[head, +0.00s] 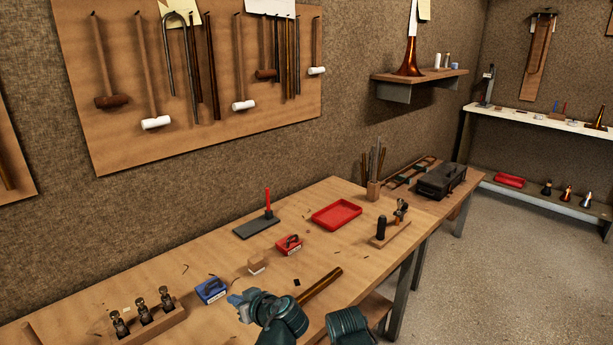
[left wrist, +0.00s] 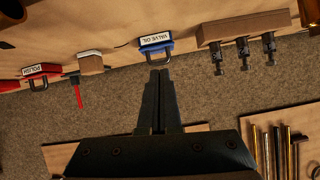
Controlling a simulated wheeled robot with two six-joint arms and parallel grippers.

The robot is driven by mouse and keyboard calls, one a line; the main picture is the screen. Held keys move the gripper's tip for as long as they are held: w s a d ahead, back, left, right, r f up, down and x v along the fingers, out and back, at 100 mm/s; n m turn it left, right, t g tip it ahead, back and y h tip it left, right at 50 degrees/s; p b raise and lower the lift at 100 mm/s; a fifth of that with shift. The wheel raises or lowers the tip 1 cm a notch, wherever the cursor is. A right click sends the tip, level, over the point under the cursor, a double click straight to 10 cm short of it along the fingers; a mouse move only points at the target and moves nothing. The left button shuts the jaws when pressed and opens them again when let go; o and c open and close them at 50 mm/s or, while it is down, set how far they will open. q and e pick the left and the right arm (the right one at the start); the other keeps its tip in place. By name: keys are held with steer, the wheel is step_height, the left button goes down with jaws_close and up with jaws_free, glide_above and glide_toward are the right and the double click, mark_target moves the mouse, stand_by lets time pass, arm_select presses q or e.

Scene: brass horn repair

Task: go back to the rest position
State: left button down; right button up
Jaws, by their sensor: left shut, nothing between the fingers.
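My left gripper (head: 240,299) is above the wooden workbench (head: 100,297), near its front edge. In the left wrist view its two dark fingers (left wrist: 158,88) are together, with nothing between them. The blue valve oil box (head: 211,290) is on the bench just beyond the gripper. It also shows in the left wrist view (left wrist: 155,42), past the fingertips, with its handle towards them. A gap between box and fingers is hard to judge. My right gripper is not visible.
Nearby on the bench are a block with valves (head: 146,318), a wooden block (head: 256,264), a red box (head: 288,244) and a brown tube (head: 320,290). A red tray (head: 337,214) lies farther back. The floor (head: 500,280) at right is clear.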

arm_select(q)
steer(key=s+d+m+g+h+p, duration=0.1)
steer(key=s+d+m, duration=0.1)
steer(key=s+d+f+m+g+h+p, duration=0.1)
steer(key=s+d+m+g+p, duration=0.1)
steer(key=d, duration=0.1)
steer(key=s+d+f+m+g+h+p, duration=0.1)
steer(key=s+d+h+p, duration=0.1)
steer(key=shift+s+d+m, duration=0.25)
steer(key=shift+m, duration=0.15)
steer(key=s+d+m+g+h+p, duration=0.3)
steer(key=s+d+m, duration=0.3)
steer(key=d, duration=0.3)
steer(key=shift+s+m+g+h, duration=0.4)
steer(key=shift+s+g+h, duration=0.1)
steer(key=shift+s+h, duration=0.25)
steer(key=shift+f, duration=0.1)
